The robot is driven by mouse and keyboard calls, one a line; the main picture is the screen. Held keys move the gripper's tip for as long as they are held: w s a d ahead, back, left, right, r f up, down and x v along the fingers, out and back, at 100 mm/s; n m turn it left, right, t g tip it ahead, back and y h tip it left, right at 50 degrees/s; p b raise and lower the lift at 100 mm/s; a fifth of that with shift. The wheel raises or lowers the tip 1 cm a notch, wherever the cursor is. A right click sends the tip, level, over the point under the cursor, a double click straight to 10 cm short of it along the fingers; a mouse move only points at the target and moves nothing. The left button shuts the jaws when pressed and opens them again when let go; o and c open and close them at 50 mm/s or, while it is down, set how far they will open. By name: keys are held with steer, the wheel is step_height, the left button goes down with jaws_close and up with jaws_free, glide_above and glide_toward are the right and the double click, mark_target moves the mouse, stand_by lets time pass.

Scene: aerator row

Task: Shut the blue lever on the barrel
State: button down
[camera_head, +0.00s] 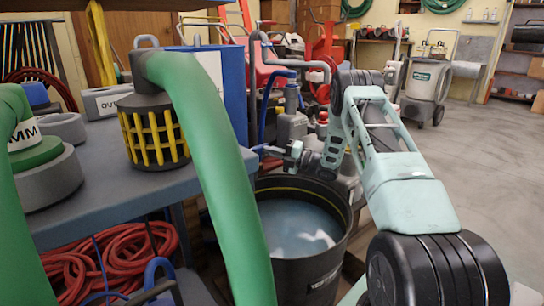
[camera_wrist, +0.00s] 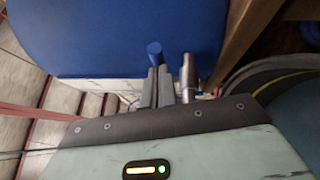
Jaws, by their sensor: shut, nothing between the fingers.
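In the wrist view a short blue cylinder (camera_wrist: 154,49), seemingly the end of the blue lever, stands just beyond my fingertips. How far the lever is turned cannot be told. My gripper (camera_wrist: 157,70) is shut with its grey fingers together and nothing between them. Whether it touches the lever is unclear. A metal pipe (camera_wrist: 188,72) lies just right of the fingers. A large blue body (camera_wrist: 105,35), perhaps the barrel, fills the upper left. In the head view my gripper (camera_head: 268,150) points left, close to the tall blue body (camera_head: 232,95); the lever is too small to make out there.
A black tub of water (camera_head: 325,270) stands below my gripper. A thick green hose (camera_head: 205,130) crosses in front, hiding part of the blue body. A grey bench (camera_head: 105,160) carries a yellow-caged strainer (camera_head: 155,135). A wooden beam (camera_wrist: 240,40) is right of the pipe. Open floor lies right.

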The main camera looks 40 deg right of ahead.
steer(key=shift+w+d, duration=0.2)
steer(key=shift+w, duration=0.1)
stand_by(0.4)
steer(key=shift+r, duration=0.2)
step_height(320, 180, up, 10)
steer(key=p, duration=0.4)
steer(key=shift+f+p, duration=0.2)
steer(key=shift+p, duration=0.1)
steer(key=shift+s+a, duration=0.1)
steer(key=shift+s, duration=0.05)
